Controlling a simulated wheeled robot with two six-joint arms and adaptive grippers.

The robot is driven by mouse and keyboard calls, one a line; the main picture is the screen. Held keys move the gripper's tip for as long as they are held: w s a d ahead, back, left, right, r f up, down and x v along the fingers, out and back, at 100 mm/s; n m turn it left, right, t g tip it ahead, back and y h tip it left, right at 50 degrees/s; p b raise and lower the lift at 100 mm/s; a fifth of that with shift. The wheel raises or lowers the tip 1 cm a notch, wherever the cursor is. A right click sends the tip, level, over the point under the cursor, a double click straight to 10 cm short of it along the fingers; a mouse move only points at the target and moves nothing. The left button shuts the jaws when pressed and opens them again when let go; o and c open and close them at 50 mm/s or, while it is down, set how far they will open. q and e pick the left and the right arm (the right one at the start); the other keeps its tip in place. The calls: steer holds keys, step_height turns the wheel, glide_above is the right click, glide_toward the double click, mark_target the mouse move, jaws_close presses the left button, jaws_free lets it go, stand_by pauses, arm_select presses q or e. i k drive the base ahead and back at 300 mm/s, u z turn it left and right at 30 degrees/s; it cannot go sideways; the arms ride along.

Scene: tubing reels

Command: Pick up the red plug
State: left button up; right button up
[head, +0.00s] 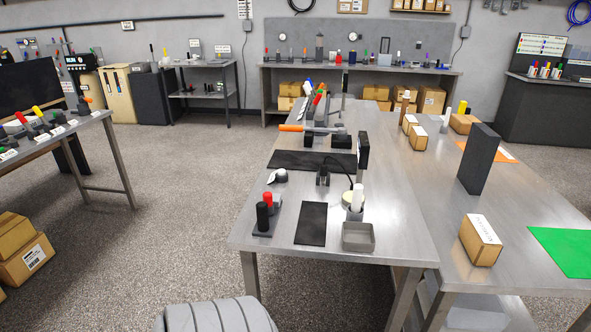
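A small red plug (268,198) stands upright on a dark grey holder (265,233) near the front left corner of the middle metal table (290,243). A black plug (262,216) stands on the same holder, just in front of it and slightly left. The lower part of the red plug is partly hidden by the black one. Neither of my grippers shows in the head view.
A black mat (311,223), a grey tray (358,237) and a white-topped bottle (357,197) lie to the right of the holder. Further back are a longer black mat (300,160) and an orange-handled tool (291,128). Open floor lies left of the table.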

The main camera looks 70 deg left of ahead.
mark_target(267, 196)
steer(key=u, duration=0.4)
steer(key=i, duration=0.95)
steer(key=u, duration=1.5)
steer(key=i, duration=0.7)
steer(key=u, duration=0.7)
